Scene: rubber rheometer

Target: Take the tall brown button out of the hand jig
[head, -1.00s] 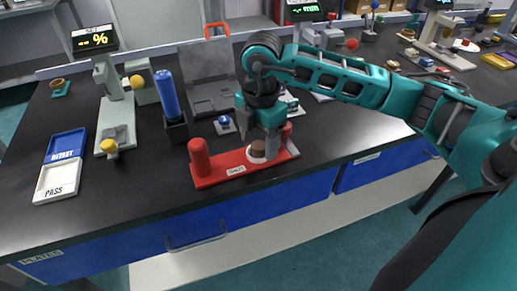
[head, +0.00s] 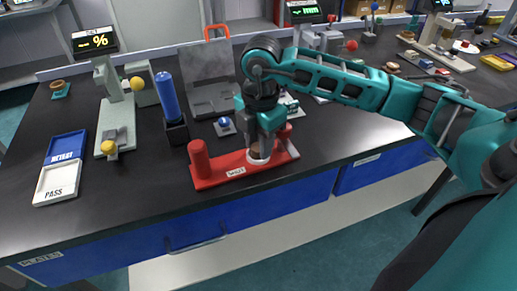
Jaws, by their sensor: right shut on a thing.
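The hand jig (head: 222,177) is a red base with upright red posts, standing near the front edge of the dark bench. A white round seat (head: 258,160) sits in its middle. The brown button (head: 255,150) is at that seat, mostly hidden by the fingers. My right gripper (head: 258,150) points down over the jig and is shut on the brown button. I cannot tell whether the button touches the seat. My left gripper is not in view.
A blue cylinder on a black block (head: 168,95) stands left of the jig. Blue and white trays (head: 58,180) lie at the far left, beside a grey gauge with a display (head: 95,41). A grey metal stand (head: 208,80) is behind the jig. The bench front left of the jig is clear.

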